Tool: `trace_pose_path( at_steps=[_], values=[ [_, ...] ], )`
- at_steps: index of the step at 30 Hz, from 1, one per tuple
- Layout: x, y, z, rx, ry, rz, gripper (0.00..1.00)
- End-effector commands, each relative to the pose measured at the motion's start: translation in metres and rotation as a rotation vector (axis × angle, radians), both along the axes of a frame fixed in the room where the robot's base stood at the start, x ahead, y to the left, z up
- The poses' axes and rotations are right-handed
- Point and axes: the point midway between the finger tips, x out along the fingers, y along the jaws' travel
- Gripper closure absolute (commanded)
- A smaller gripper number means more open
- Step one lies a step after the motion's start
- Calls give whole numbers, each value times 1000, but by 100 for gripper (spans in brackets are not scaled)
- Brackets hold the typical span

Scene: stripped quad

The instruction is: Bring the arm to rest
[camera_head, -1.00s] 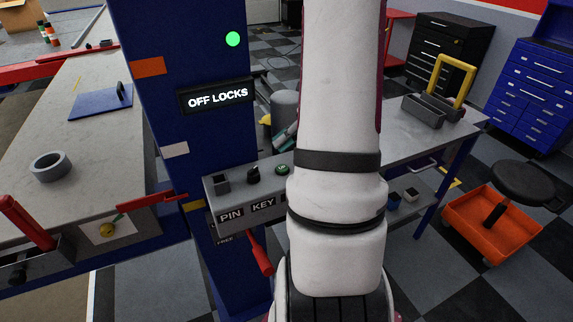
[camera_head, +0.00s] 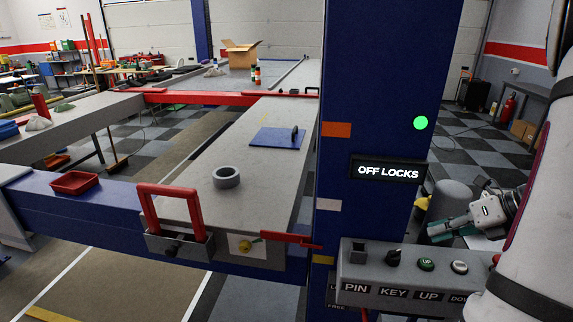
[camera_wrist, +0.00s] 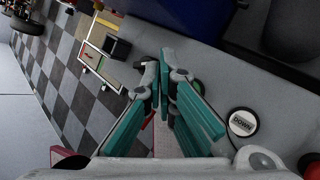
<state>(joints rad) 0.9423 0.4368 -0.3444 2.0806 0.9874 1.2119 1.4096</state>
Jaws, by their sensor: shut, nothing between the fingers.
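My gripper (camera_head: 436,232) shows at the right of the head view, beside the blue post and above the back edge of the grey control box (camera_head: 408,268). My white arm fills the right edge of that view. In the wrist view my gripper (camera_wrist: 164,78) has its teal fingers drawn together at the tips, with nothing between them. The control box lies close by there, with its white DOWN button (camera_wrist: 242,122) to the right of the fingers. The box labels read PIN, KEY, UP and DOWN. A dark key switch (camera_head: 394,257) and a green UP button (camera_head: 427,264) stand on it.
A blue post (camera_head: 375,100) carries a lit OFF LOCKS sign (camera_head: 388,171) and a green lamp (camera_head: 421,123). Left of it, a grey runway holds a grey ring (camera_head: 226,177) and a blue plate (camera_head: 277,138). A red handle frame (camera_head: 170,190) stands at its near end.

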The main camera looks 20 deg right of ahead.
Motion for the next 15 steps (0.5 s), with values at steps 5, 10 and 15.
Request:
trace_pose_path(
  at_steps=[5, 10, 15],
  values=[
    [6, 13, 8, -38, -14, 68, 100],
    [23, 73, 42, -235, -90, 411, 100],
    [24, 149, 77, -513, -214, 896, 100]
  ],
)
